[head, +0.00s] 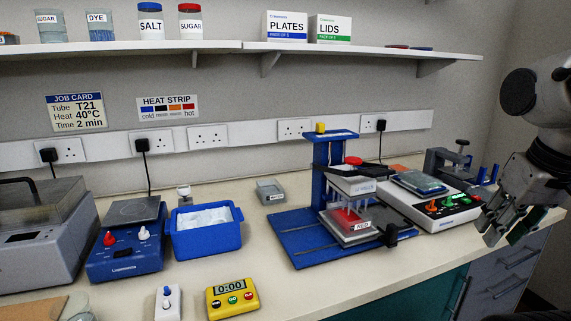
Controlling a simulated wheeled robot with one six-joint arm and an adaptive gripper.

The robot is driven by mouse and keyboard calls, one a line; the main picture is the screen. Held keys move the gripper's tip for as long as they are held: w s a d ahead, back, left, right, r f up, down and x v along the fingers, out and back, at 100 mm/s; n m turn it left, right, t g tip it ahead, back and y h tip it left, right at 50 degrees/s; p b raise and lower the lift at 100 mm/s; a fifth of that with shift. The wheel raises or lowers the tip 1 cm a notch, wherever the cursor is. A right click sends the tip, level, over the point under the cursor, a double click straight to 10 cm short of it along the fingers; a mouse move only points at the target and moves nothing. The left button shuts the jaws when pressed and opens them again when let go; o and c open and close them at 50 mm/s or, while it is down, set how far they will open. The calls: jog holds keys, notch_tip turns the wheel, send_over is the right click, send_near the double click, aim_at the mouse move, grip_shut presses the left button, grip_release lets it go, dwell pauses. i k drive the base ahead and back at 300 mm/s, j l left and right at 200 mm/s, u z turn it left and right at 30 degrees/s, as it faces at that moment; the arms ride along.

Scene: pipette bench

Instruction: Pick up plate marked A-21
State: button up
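A clear plate with reddish contents (348,222) sits on the blue press-like stand (290,243), under its white and black head. A small white label on its front is too small to read surely. A small grey tray-like item (270,191) with a label I cannot read lies on the bench left of the stand. I cannot tell which piece is marked A-21. My gripper (503,234) hangs at the right over the bench's front edge, well apart from the stand. Its fingers look parted, with nothing visible between them.
A white device with coloured knobs (425,211) stands between the stand and my gripper, with a grey clamp-like device (445,165) behind. The front middle bench is clear. A shelf (215,48) runs above.

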aim_at(487, 194)
jog(key=z, duration=1)
jog(key=i+l+u, duration=0.45)
jog(key=l, duration=0.15)
jog(key=i+l+u, duration=0.25)
jog(key=l, duration=0.15)
jog(key=i+l+u, duration=0.2)
jog(key=l, duration=0.15)
jog(key=k, duration=0.1)
